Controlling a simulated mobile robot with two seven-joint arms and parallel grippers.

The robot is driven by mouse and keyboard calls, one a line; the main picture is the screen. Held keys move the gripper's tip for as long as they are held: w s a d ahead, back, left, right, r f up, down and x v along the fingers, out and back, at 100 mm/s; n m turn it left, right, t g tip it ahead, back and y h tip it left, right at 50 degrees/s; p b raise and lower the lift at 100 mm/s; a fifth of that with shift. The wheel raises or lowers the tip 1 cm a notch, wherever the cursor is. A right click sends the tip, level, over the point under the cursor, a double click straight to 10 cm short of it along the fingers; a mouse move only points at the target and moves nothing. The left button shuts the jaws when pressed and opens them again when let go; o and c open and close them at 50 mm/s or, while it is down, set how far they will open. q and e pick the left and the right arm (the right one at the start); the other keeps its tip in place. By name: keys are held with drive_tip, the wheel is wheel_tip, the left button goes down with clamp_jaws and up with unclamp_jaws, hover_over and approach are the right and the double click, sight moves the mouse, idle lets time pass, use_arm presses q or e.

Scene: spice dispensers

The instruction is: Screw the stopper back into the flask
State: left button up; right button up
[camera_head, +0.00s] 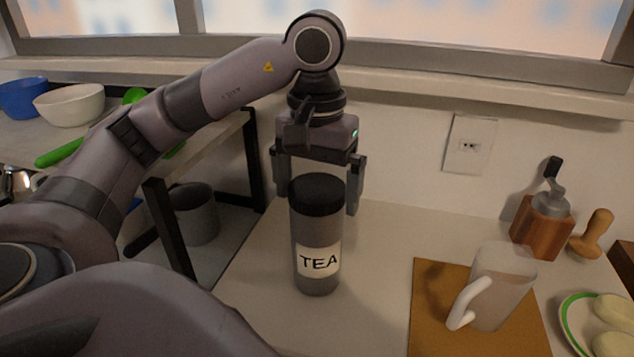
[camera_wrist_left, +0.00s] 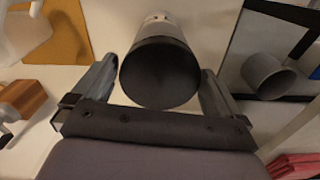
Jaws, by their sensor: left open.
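The flask (camera_head: 317,240) is a tall grey cylinder with a white TEA label, upright on the counter in the head view. Its black stopper (camera_head: 317,194) sits on top; whether it is screwed tight cannot be told. My left gripper (camera_head: 320,196) points down at the flask, its fingers apart on either side of the stopper, seemingly a little behind it. In the left wrist view the stopper (camera_wrist_left: 160,73) lies between the two open fingers (camera_wrist_left: 158,88), with visible gaps. My right gripper is not in view.
A glass pitcher (camera_head: 500,285) stands on a brown board (camera_head: 425,305) to the right. A wooden dispenser (camera_head: 541,222), a wooden tamper (camera_head: 592,235) and a plate (camera_head: 568,325) are further right. A grey cup (camera_head: 195,215) stands left, under a black-framed shelf. Counter around the flask is clear.

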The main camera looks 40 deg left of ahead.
use_arm(q)
drive_tip(key=n, duration=0.3)
drive_tip(key=n+p, duration=0.1)
drive_tip(key=n, duration=0.3)
drive_tip(key=shift+n, duration=0.3)
drive_tip(key=n, duration=0.8)
drive_tip(key=shift+p, duration=0.4)
drive_tip(key=c, duration=0.9)
